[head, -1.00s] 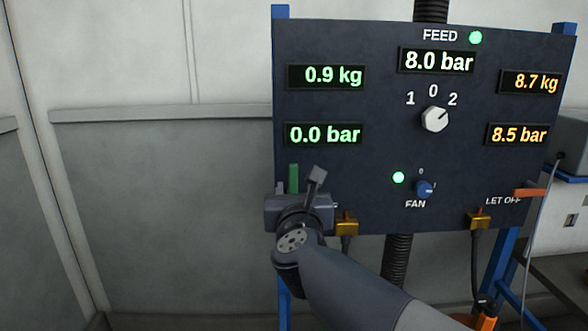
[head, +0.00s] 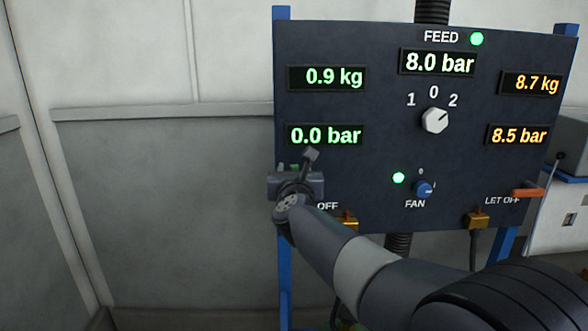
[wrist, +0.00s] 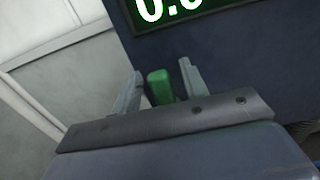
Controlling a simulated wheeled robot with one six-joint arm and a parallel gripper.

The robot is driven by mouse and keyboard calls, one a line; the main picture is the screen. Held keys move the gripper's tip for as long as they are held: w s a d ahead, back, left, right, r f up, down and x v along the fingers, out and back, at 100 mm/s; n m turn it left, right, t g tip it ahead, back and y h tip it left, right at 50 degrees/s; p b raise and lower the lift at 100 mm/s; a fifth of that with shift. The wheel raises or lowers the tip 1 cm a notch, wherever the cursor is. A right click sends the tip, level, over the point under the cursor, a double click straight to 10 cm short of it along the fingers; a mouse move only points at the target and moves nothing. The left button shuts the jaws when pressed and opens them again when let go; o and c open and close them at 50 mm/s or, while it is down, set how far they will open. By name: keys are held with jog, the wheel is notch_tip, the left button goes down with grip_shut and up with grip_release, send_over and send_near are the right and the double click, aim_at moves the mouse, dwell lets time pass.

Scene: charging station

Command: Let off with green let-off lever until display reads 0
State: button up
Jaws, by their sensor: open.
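The green let-off lever (wrist: 160,87) shows in the wrist view between the two open fingers of my gripper (wrist: 162,85), with gaps on both sides. In the head view my gripper (head: 296,166) is at the panel's lower left and hides most of the lever. The green display (head: 326,135) above it reads 0.0 bar; part of it shows in the wrist view (wrist: 170,10). The green weight display (head: 327,78) reads 0.9 kg.
The dark panel (head: 380,180) holds the feed display (head: 437,62) at 8.0 bar, a white knob (head: 435,120) turned towards 2, and a blue fan knob (head: 424,188). An orange lever (head: 528,193) is at the right, below an 8.5 bar display (head: 518,136). Brass fittings (head: 478,220) stick out below.

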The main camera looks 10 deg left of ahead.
jog(key=shift+c, duration=0.2)
grip_shut()
dwell(0.3)
